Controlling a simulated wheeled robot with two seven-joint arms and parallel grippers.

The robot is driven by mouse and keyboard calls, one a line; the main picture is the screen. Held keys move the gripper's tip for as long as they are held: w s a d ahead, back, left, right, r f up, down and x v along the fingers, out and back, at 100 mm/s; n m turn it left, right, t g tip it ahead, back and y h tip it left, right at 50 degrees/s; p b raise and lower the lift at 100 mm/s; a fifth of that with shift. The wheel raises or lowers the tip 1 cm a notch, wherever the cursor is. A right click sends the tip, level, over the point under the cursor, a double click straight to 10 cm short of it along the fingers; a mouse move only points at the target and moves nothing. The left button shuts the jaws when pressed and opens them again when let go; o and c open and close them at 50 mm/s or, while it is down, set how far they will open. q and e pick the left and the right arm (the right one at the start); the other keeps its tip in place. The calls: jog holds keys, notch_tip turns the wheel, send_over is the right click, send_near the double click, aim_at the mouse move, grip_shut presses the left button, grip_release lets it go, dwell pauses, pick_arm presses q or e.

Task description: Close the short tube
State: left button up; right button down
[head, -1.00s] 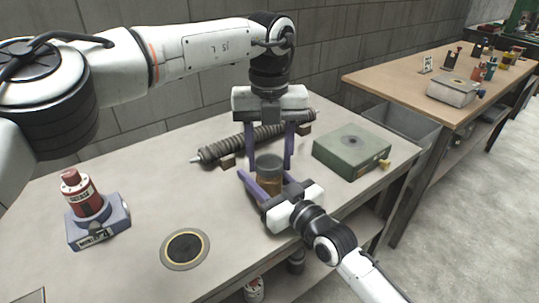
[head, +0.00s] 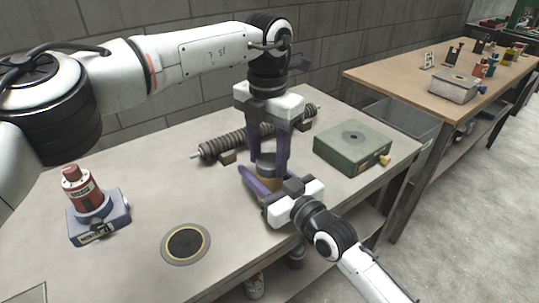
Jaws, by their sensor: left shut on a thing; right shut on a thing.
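The short tube (head: 266,181) stands upright near the middle of the table, with an amber body and a dark grey lid (head: 266,166) on top. My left gripper (head: 268,160) comes down from above, its purple fingers shut on the lid. My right gripper (head: 268,186) reaches in from the lower right, its purple fingers shut around the tube's body low near the table. The fingers hide part of the tube, and I cannot tell how tightly the lid is seated.
A ribbed rod (head: 240,143) lies on supports behind. A green box (head: 352,147) with a brass knob is to the right. A red cylinder on a blue-grey base (head: 98,220) stands at left. A black disc with a yellow ring (head: 185,244) lies in front. Another table (head: 410,84) is beyond.

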pick_arm(q)
jog(key=m, duration=0.6)
jog(key=shift+w+a+m, duration=0.1)
jog(key=shift+w+m, duration=0.05)
jog(key=shift+m, duration=0.25)
jog(key=m, duration=0.5)
jog(key=shift+w+m, duration=0.15)
jog(key=shift+m, duration=0.25)
jog(key=o, duration=1)
jog(key=shift+r, duration=2.3)
jog(key=shift+c, duration=0.2)
